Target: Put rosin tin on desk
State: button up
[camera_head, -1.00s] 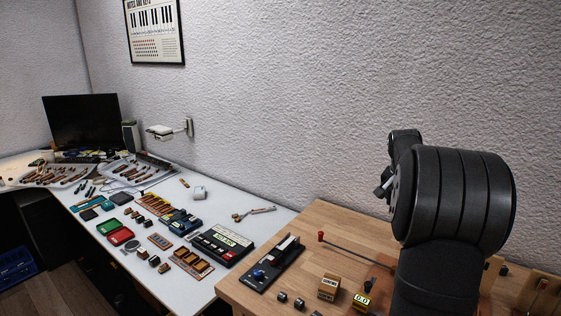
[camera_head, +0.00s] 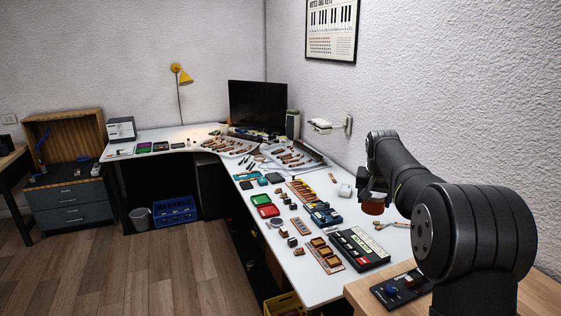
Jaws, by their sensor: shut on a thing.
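My gripper (camera_head: 374,194) is in the head view, at the end of my black arm, which reaches in from the right. It is shut on a reddish-brown round object, which appears to be the rosin tin (camera_head: 374,207). The tin appears held up in front of the white desk (camera_head: 312,287); its exact height cannot be told. The fingers are small and dark, and part of the tin is hidden behind them.
Colored boxes, trays of tools and a keypad device (camera_head: 358,250) crowd the desk's near arm. A monitor (camera_head: 258,106) stands in the corner. A wooden bench (camera_head: 360,291) adjoins at the lower right. A blue crate (camera_head: 174,211) and bin (camera_head: 140,218) stand on the floor.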

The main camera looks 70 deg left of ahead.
jog(key=s+a+n, duration=0.2)
jog(key=s+a, duration=0.5)
jog(key=s, duration=0.4)
send_over(322, 283)
jog(key=d, duration=0.2)
notch_tip(322, 283, down, 24)
jog(key=shift+g+y, duration=0.3)
jog(key=shift+y, duration=0.1)
jog(key=shift+s+a+f, duration=0.15)
jog(key=shift+s+f, duration=0.05)
jog(key=shift+f, duration=2.3)
jog(key=shift+s+a+f, duration=0.1)
jog(key=shift+s+f, duration=0.05)
jog(key=shift+f, duration=2.35)
jog(key=shift+f, duration=0.15)
jog(key=o, duration=1.1)
jog(key=shift+c, duration=0.2)
